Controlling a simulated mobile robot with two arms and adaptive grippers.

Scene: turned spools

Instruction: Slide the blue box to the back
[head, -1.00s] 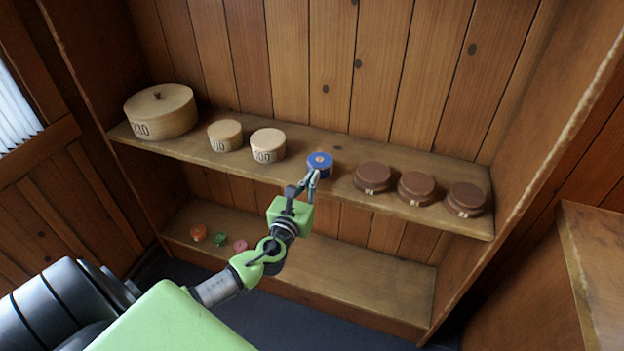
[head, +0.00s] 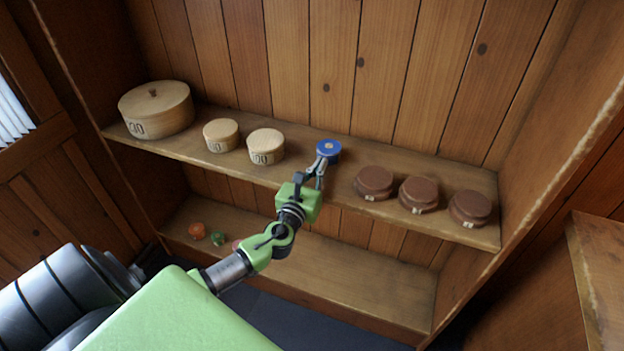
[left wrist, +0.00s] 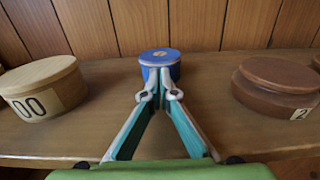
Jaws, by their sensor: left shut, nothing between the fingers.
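The blue box (head: 328,147), a small round one with a pale centre on its lid, stands upright on the upper shelf (head: 290,175), close to the back boards. It also shows in the left wrist view (left wrist: 160,57). My left gripper (head: 319,166) is shut with nothing between its fingers. Its fingertips (left wrist: 160,94) are at the front of the box, touching it or nearly so. The fingertips hide part of the box's lower front. My right gripper is not in view.
Two pale round boxes (head: 266,146) and a large lidded one (head: 156,109) stand to the left. Three brown round boxes (head: 374,183) stand to the right, nearer the shelf's front edge. Small coloured items (head: 197,230) lie on the lower shelf.

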